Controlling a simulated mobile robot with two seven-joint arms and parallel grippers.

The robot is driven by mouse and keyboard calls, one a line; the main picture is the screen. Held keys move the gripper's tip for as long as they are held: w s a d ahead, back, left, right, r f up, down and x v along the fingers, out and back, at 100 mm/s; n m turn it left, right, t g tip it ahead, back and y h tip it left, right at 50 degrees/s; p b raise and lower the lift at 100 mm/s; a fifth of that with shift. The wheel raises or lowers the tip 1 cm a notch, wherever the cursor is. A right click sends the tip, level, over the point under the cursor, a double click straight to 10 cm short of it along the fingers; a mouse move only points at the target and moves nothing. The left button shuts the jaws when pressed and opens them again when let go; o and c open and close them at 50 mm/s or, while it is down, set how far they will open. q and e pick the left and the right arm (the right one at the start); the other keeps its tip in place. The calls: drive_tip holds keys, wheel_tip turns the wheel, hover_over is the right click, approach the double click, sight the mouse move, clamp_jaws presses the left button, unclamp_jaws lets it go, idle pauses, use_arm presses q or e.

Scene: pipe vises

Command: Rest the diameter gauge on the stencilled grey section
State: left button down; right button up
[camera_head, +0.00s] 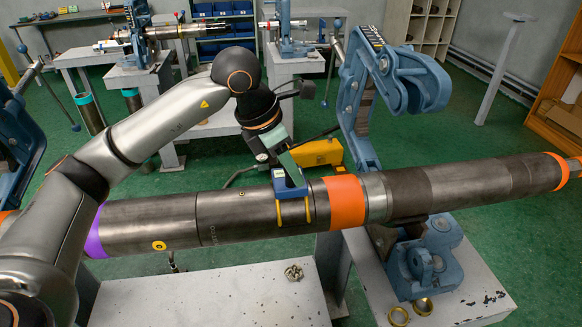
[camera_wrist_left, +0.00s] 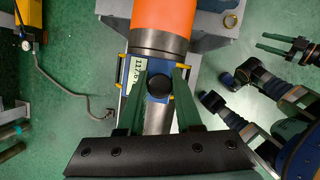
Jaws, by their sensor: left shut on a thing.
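The diameter gauge (camera_head: 289,183) is a blue block with yellow prongs. In the left wrist view the gauge (camera_wrist_left: 136,72) shows a white label with digits and a black knob. My left gripper (camera_head: 280,160) is shut on it from above; its green fingers also show in the left wrist view (camera_wrist_left: 160,100). The gauge is at the grey pipe section (camera_head: 235,212), left of the orange band (camera_head: 345,202), with its prongs down the pipe's near side. Faint lettering shows on this section. I cannot tell whether the gauge bears on the pipe. My right gripper (camera_wrist_left: 268,45) is open and empty.
A blue pipe vise (camera_head: 365,90) stands open behind the pipe, right of the gauge. A purple band (camera_head: 95,232) marks the pipe's left part. A yellow pump (camera_head: 318,153) with a hose is on the green floor behind. Brass rings (camera_head: 410,311) lie on the right stand.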

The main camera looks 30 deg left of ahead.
use_arm(q)
drive_tip(key=c, duration=0.5)
unclamp_jaws()
drive_tip(key=shift+f, duration=0.1)
drive_tip(key=shift+r+p, duration=2.65)
drive_tip(key=shift+r, duration=0.95)
